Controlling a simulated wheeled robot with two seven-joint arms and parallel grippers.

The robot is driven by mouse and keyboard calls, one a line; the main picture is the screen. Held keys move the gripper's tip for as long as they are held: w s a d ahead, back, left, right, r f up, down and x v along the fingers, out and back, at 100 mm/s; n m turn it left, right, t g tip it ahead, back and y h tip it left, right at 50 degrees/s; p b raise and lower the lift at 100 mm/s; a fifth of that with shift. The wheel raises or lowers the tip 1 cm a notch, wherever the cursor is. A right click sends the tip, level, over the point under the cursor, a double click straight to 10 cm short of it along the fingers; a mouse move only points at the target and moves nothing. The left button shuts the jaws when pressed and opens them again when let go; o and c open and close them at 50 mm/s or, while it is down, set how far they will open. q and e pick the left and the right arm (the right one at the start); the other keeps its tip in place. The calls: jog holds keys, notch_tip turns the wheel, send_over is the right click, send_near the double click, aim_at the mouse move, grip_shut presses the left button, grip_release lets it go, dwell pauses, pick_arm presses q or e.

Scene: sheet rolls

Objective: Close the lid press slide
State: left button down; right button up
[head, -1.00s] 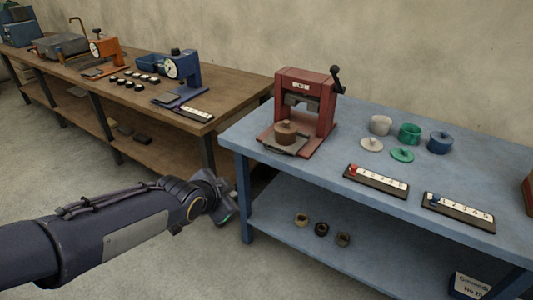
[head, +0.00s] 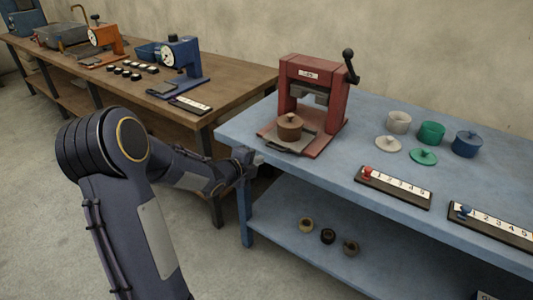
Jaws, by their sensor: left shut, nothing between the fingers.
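The red lid press (head: 313,98) stands at the left end of the blue table. It has a black-knobbed lever (head: 350,66) on its right side. Its slide (head: 285,146), a dark tray with a front handle, sticks out at the front left of the frame. A brown lidded pot (head: 290,127) sits on the slide, in front of the press opening. My left gripper (head: 257,161) is at the table's left edge, just left of and slightly below the slide handle, apart from it. It is small in view, shut and empty. My right gripper is not in view.
A white pot (head: 399,122), green pot (head: 431,133) and blue pot (head: 467,144) stand to the right, with loose white and green lids before them. Two numbered strips (head: 393,187) lie near the front edge. A brown bench (head: 235,84) stands behind left.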

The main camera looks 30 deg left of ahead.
pick_arm(q)
jog(key=w, duration=0.5)
jog(key=shift+d+r+p, duration=0.2)
jog(key=shift+d+p, duration=0.05)
jog(key=shift+p, duration=0.1)
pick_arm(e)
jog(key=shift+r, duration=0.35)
